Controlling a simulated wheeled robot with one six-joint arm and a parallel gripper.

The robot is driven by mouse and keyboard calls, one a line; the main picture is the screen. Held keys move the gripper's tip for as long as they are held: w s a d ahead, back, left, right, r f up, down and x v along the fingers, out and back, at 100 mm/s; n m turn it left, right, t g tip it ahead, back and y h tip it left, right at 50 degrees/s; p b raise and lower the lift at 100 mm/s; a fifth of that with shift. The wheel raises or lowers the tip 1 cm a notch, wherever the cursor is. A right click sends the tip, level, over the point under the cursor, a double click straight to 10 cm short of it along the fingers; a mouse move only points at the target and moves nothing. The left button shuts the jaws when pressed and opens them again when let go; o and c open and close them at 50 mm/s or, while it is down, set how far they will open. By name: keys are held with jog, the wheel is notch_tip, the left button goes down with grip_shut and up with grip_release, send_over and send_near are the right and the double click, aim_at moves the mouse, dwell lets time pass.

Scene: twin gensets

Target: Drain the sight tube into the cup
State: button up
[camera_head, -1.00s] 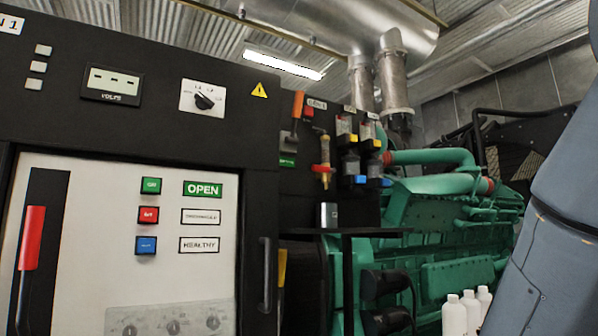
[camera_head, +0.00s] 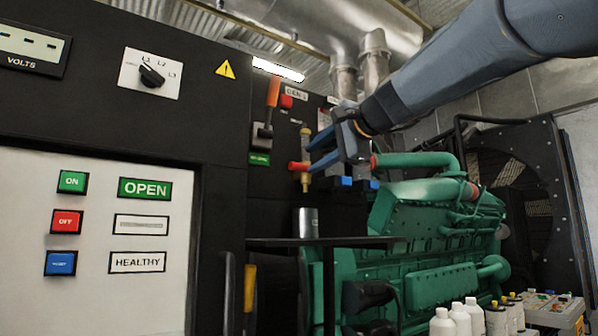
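The sight tube (camera_head: 305,150) is a narrow amber and brass upright tube on the black panel. A red handle (camera_head: 296,166) sticks out to the left near its lower part. The cup (camera_head: 305,223) is a grey metal cylinder standing upright on a dark shelf below the tube. The cup's inside is not visible. My gripper (camera_head: 310,157) has two blue fingers pointing left, spread apart, with their tips at the tube's right side. I cannot tell whether they touch the tube. The gripper hides part of the panel right of the tube.
An orange-handled lever (camera_head: 272,93) is on the panel left of the tube. The shelf (camera_head: 345,242) juts out below. Blue-ended fittings (camera_head: 366,184) sit below my gripper. A green engine (camera_head: 430,215) and white bottles (camera_head: 466,318) are at right.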

aim_at(302, 166)
jog(key=p+x, duration=0.2)
jog(key=x, duration=0.5)
jog(key=shift+w+a+p, duration=0.15)
jog(key=shift+a+p, duration=0.15)
jog(key=shift+p, duration=0.1)
jog(key=shift+f, duration=0.1)
grip_shut()
